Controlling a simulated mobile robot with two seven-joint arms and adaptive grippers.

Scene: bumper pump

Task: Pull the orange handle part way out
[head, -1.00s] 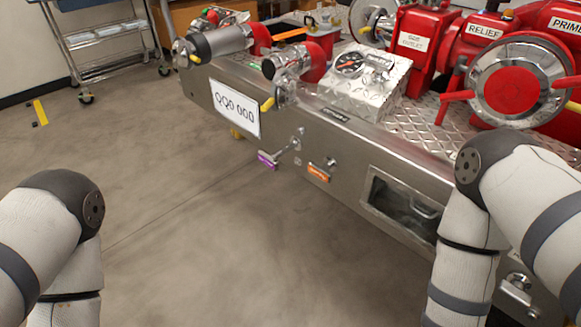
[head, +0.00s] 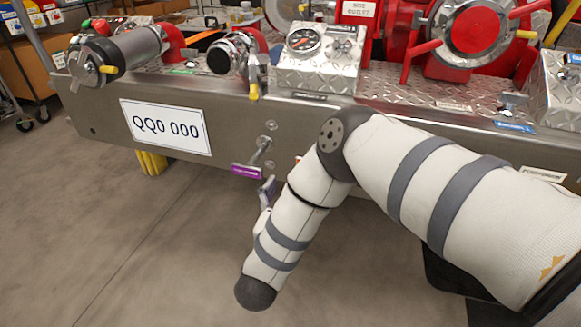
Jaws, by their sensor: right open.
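The orange handle (head: 298,158) is on the front of the steel bumper. Only a small orange sliver of it shows beside my right arm, which hides the rest. My right gripper (head: 267,188) is just below and left of the handle, partly hidden behind my own forearm. It is open, and I see no contact between it and the orange handle. The purple handle (head: 248,171) is close to the gripper, just above and left of it. My left gripper is not in view.
The steel bumper (head: 90,105) carries a number plate (head: 166,127), a gauge box (head: 320,62) and a red pump with a chrome cap (head: 470,30). A yellow item (head: 150,162) is under the bumper's left part. The floor in front is clear.

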